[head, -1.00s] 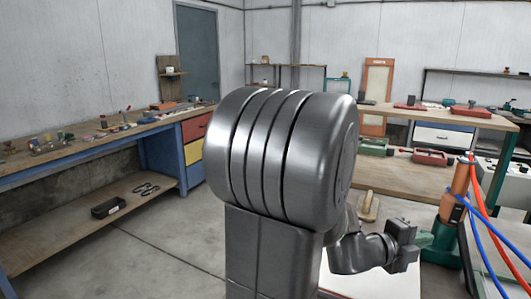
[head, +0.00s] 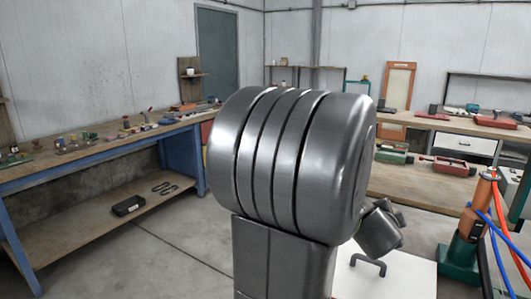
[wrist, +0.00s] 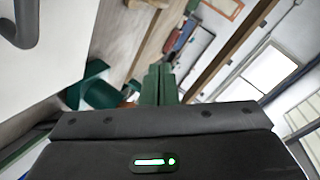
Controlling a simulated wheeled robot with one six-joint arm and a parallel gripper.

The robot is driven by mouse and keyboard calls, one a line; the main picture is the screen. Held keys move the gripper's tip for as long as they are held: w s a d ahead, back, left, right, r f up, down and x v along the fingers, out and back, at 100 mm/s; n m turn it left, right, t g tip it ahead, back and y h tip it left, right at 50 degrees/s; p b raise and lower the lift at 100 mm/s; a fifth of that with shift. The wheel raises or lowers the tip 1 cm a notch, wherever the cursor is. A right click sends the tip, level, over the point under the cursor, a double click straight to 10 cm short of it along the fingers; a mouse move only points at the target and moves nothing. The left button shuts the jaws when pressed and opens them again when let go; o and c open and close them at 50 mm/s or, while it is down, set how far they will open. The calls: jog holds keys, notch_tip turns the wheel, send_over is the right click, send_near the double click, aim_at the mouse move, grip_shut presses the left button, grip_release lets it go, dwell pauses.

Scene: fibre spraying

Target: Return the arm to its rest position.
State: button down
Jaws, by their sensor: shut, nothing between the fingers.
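My gripper shows in the wrist view as two green fingers (wrist: 159,85) pressed together, with nothing between them. The dark gripper body fills the bottom of that view. In the head view my big grey arm joint stands in the middle, and a smaller wrist link shows at its right side. The fingers are hidden behind the arm there. The gripper is apart from any object that I can make out.
A white panel (head: 408,278) with a dark handle (head: 368,262) lies right of my arm. An orange and green stand (head: 465,232) with red and blue hoses is beside it. Workbenches stand at left (head: 100,150) and back right (head: 425,185). Floor between is clear.

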jog(key=a+n+g+y, duration=0.1)
jog(key=a+n, duration=0.1)
jog(key=a+n+g+y+p, duration=0.1)
jog(key=a+n+y, duration=0.1)
jog(key=n, duration=0.1)
jog(key=s+a+n+g+y+p, duration=0.1)
jog(key=a+n+y, duration=0.1)
jog(key=shift+f+n, duration=0.25)
jog(key=shift+n, duration=0.15)
jog(key=shift+s+a+n+g+y+p, duration=0.15)
jog(key=shift+s+a+n+g+p, duration=0.05)
jog(key=shift+s+n+g, duration=0.4)
jog(key=shift+s+a+n+g+y+p, duration=0.15)
jog(key=shift+s+a+n+g, duration=0.05)
jog(key=shift+s+n+g, duration=0.4)
